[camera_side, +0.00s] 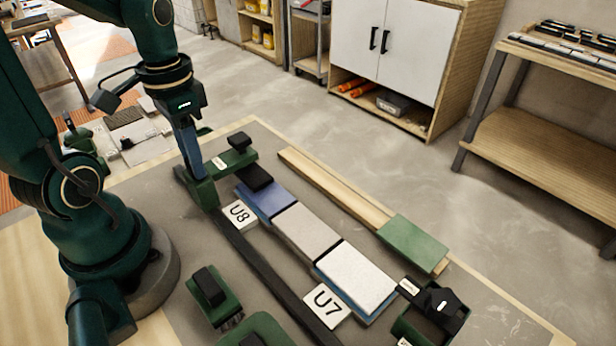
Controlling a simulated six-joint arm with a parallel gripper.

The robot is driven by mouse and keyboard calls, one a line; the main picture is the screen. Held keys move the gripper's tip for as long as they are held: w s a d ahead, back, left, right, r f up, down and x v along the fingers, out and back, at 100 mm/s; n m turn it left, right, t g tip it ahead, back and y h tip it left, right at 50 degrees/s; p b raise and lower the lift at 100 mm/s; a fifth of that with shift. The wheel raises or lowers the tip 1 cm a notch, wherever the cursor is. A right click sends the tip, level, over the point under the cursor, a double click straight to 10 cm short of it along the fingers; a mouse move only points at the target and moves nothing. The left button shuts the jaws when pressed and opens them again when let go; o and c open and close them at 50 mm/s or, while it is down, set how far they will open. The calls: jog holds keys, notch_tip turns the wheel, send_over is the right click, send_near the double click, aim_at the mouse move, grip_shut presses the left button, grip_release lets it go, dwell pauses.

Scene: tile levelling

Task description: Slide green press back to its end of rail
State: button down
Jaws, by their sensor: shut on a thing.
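The green press (203,193) stands on the dark rail (262,262), near the rail's far upper-left end. A green arm with a black knob (239,141) reaches right from it, with a black pad (255,178) close to the blue tile. My gripper (194,172) points down and is shut on the upright part of the press. The fingertips are partly hidden against it. A row of tiles runs beside the rail: a blue tile (267,200), a grey tile (306,231) and a white tile (355,276).
Labels U8 (239,214) and U7 (326,304) lie by the rail. A wooden strip (335,188) with a green tile (413,243) lies right of the row. A black-topped green device (437,303) stands at the lower right, and a green hand tool (213,293) at the lower left.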

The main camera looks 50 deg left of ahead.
jog(key=a, duration=0.6)
jog(key=shift+a, duration=0.4)
jog(key=c, duration=0.7)
grip_release()
jog(key=shift+r, duration=0.1)
jog(key=shift+r, duration=3.45)
jog(key=shift+d+f+t, duration=0.1)
jog(key=shift+d+t, duration=0.85)
jog(key=shift+d, duration=1.65)
jog(key=shift+d+r+t, duration=0.1)
jog(key=shift+d+t, duration=0.8)
jog(key=shift+d, duration=1.75)
jog(key=shift+d+f+t, duration=0.1)
jog(key=shift+d+t, duration=0.85)
jog(key=shift+d, duration=1.65)
